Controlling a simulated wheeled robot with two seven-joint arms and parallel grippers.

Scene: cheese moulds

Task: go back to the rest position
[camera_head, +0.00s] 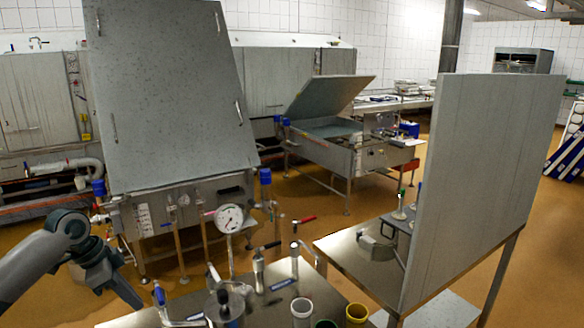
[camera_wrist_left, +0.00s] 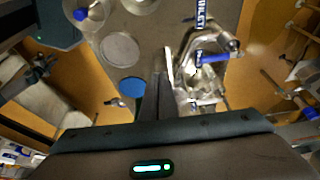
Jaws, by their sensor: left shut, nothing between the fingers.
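My left gripper (camera_head: 138,303) is at the lower left of the head view, at the end of my grey arm. It points down to the right, at the left side of the front steel table (camera_head: 140,320). In the left wrist view its fingers (camera_wrist_left: 162,78) are shut with nothing held between them. Steel fittings with a blue handle (camera_wrist_left: 214,57) show just beyond and right of the fingers. My right gripper is not in view.
A side table (camera_head: 350,250) with an upright grey panel (camera_head: 480,170) is at right. Orange floor lies between machines.

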